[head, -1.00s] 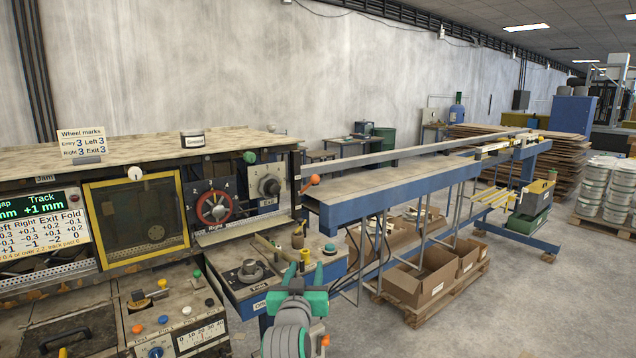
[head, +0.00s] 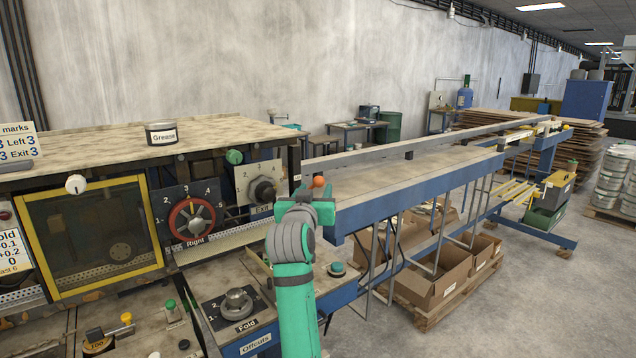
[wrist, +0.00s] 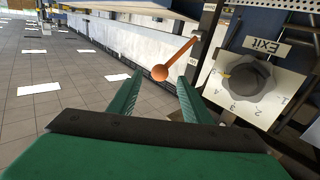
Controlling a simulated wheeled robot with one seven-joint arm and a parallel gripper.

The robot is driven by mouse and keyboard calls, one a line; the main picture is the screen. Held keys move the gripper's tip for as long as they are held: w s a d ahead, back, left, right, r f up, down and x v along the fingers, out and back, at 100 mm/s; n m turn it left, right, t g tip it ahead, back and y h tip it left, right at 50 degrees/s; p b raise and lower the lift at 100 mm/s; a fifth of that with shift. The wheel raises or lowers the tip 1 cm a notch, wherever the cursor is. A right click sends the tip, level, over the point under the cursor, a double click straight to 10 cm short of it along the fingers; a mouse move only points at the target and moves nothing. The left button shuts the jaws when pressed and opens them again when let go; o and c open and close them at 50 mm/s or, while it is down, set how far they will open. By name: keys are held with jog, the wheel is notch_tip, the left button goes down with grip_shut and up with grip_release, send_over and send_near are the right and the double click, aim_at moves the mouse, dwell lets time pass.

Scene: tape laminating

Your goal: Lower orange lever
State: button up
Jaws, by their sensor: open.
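The orange lever shows in the wrist view as an orange ball knob (wrist: 160,72) on a thin orange rod rising to the upper right. In the head view only its orange ball (head: 318,182) shows above my gripper (head: 308,200); the rod is hidden. In the wrist view my gripper (wrist: 160,80) is open, with the ball in the gap between its two green fingertips. I see no finger clearly touching it.
The Exit dial (head: 263,190) sits close beside the lever, with the red Right wheel (head: 192,219) farther left. The Fold knob (head: 238,300) is on the lower deck. The long blue conveyor table (head: 400,188) starts just right of my gripper.

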aim_at(320, 184)
jog(key=w, duration=0.2)
jog(key=w+d, duration=0.1)
jog(key=w, duration=0.3)
jog(key=shift+d, duration=0.35)
jog(key=shift+w+a, duration=0.35)
jog(key=shift+a, duration=0.05)
jog(key=shift+d, duration=0.1)
